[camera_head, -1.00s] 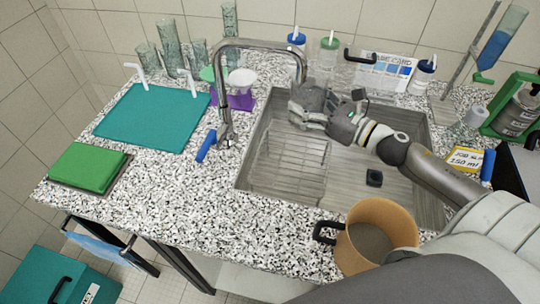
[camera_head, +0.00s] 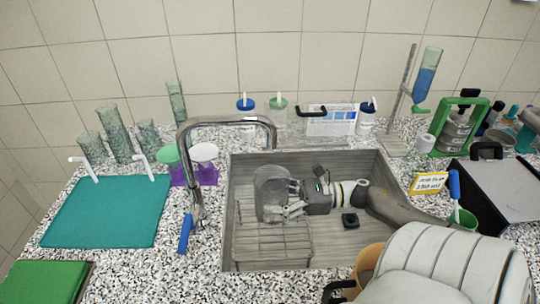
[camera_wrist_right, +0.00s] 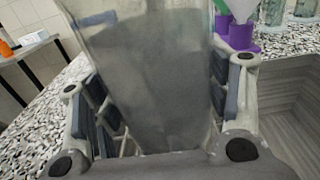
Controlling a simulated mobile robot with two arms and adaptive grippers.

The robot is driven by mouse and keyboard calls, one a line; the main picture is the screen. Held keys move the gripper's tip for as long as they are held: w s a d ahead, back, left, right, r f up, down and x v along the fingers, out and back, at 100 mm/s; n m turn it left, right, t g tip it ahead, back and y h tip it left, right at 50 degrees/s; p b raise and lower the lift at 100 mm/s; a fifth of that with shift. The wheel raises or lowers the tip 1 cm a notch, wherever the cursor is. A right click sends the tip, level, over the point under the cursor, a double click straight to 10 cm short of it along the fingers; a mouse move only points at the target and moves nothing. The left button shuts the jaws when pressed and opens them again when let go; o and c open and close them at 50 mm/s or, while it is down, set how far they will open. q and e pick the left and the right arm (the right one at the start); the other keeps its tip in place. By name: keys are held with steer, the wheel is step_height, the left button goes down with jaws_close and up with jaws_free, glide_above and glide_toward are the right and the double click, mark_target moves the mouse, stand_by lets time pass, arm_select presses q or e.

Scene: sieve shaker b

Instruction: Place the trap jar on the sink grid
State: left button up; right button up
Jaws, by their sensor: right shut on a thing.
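The trap jar (camera_head: 271,190) is a clear, greyish, see-through vessel, held over the sink's left half. My right gripper (camera_head: 292,198) reaches in from the right and is shut on it. In the right wrist view the jar (camera_wrist_right: 160,75) fills the middle between the two fingers of the gripper (camera_wrist_right: 160,110). The sink grid (camera_head: 272,244) is a wire rack in the left part of the sink, in front of and below the jar. I cannot tell whether the jar's base touches the grid. My left gripper is not in view.
The faucet (camera_head: 192,165) with its blue handle stands left of the sink (camera_head: 375,215), its spout arching over the back. Bottles (camera_head: 279,115) line the back.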

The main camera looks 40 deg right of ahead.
steer(key=shift+f, duration=0.4)
step_height(320, 180, down, 3)
steer(key=shift+f, duration=0.35)
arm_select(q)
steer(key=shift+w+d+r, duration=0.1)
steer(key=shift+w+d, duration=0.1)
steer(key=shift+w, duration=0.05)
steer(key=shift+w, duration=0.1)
arm_select(e)
steer(key=shift+f, duration=0.2)
steer(key=o, duration=1.3)
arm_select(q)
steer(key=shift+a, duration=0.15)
arm_select(e)
steer(key=shift+r, duration=0.15)
